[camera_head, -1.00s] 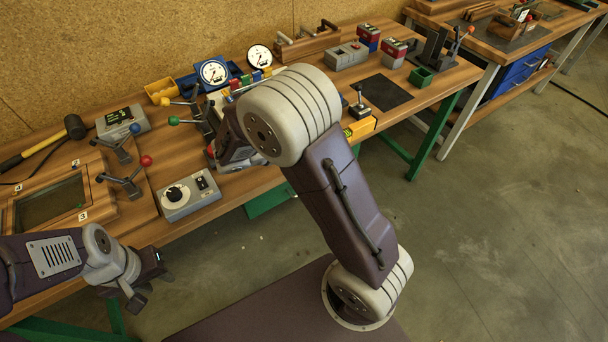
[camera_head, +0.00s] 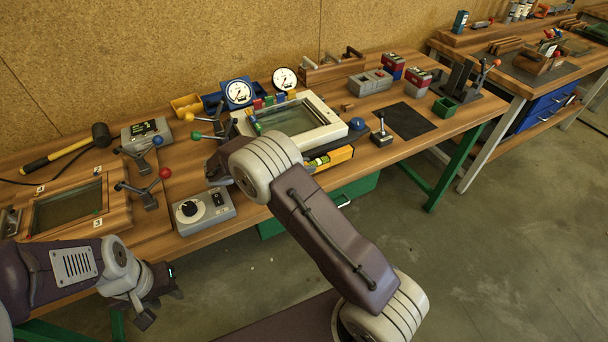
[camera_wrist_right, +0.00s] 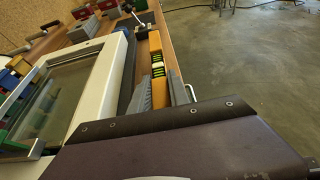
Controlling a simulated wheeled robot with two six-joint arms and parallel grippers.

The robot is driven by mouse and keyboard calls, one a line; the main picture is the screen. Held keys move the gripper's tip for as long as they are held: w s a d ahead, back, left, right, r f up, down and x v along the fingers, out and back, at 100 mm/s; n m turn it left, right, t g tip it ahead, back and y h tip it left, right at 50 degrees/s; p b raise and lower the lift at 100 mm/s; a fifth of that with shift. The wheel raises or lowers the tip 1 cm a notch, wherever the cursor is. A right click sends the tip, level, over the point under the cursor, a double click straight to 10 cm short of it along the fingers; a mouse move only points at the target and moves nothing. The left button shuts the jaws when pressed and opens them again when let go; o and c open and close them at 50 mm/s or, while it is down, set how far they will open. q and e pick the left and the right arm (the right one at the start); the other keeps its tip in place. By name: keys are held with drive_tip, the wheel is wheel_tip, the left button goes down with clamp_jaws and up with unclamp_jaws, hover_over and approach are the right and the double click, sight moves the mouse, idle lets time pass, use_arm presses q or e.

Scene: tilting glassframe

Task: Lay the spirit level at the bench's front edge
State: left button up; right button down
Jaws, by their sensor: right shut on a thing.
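The spirit level is a yellow bar with a dark, green-marked face (camera_head: 331,159). It lies along the bench's front edge (camera_head: 395,153), in front of the white-framed glass unit (camera_head: 325,137). In the right wrist view the level (camera_wrist_right: 158,62) runs between the grey fingers of my right gripper (camera_wrist_right: 161,95), shut on it. I cannot tell whether its underside touches the bench. In the head view my right arm hides that gripper and the level's left end. My left gripper (camera_head: 160,302) is open and empty, in front of the bench at the left.
A grey control box with a black knob (camera_head: 204,211) stands near the front edge, left of my right arm. A joystick (camera_head: 381,132) and a dark mat (camera_head: 406,120) lie right of the level. Clamps with coloured knobs (camera_head: 147,190) and a mallet (camera_head: 70,149) are at left.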

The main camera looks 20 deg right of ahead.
wheel_tip(320, 180, down, 4)
drive_tip(key=shift+w, duration=0.1)
drive_tip(key=shift+f, duration=0.15)
drive_tip(key=c, duration=1.3)
unclamp_jaws()
drive_tip(key=shift+o, duration=0.2)
drive_tip(key=shift+a+r, duration=0.15)
drive_tip(key=shift+r, duration=0.15)
drive_tip(key=v, duration=1.1)
drive_tip(key=shift+a, duration=0.35)
